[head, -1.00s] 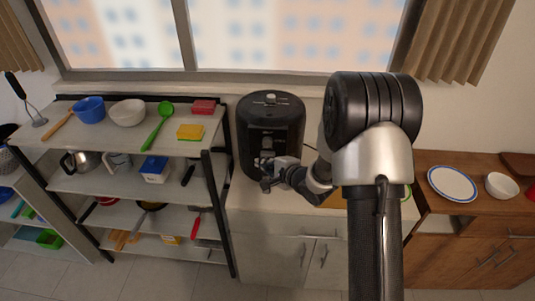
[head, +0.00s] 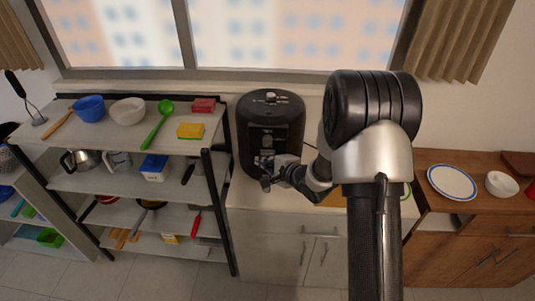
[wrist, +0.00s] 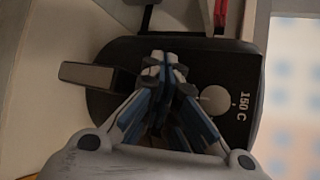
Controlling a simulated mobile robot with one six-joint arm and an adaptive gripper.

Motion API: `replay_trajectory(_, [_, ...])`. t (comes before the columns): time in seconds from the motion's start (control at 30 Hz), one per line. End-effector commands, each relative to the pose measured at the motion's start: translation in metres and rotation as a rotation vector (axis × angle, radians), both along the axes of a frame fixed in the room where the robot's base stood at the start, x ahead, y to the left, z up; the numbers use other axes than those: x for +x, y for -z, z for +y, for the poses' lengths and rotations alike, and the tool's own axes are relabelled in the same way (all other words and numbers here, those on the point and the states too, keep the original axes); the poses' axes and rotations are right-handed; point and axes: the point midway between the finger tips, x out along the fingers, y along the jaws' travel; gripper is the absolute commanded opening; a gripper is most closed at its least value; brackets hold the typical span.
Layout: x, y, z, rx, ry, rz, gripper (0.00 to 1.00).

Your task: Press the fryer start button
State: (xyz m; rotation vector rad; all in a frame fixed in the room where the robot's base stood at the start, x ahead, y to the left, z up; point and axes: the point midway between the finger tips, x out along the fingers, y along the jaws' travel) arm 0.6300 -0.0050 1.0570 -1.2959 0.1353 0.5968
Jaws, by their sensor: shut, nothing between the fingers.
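The black fryer (head: 285,108) stands upright on the white counter, with small pale controls on its top. In the wrist view its dark front (wrist: 125,50) fills the middle, turned sideways. A round grey knob (wrist: 215,101) beside the "150 C" label and a grey handle (wrist: 87,74) show on it. My gripper (head: 266,182) is at the fryer's lower front in the head view. In the wrist view my gripper (wrist: 164,68) is shut and empty, its tips over the fryer front between handle and knob. I cannot tell whether the tips touch it. I cannot make out a start button.
A shelf rack (head: 65,184) with bowls, utensils and pans stands close on the left. On the right, a wooden cabinet (head: 455,163) holds a plate (head: 452,182) and a white bowl (head: 502,186). My arm hides part of the counter (head: 250,200).

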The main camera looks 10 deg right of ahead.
Motion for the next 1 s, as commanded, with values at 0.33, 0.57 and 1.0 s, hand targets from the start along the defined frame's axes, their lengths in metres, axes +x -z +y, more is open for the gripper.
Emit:
replay_trajectory(0.33, [0.0000, 0.0000, 0.0000, 0.000, 0.000, 0.000, 0.00])
replay_trajectory(0.57, [0.0044, -0.0009, -0.0015, 0.000, 0.000, 0.000, 0.00])
replay_trajectory(1.0, [0.0082, 0.0000, -0.0027, 0.000, 0.000, 0.000, 0.00])
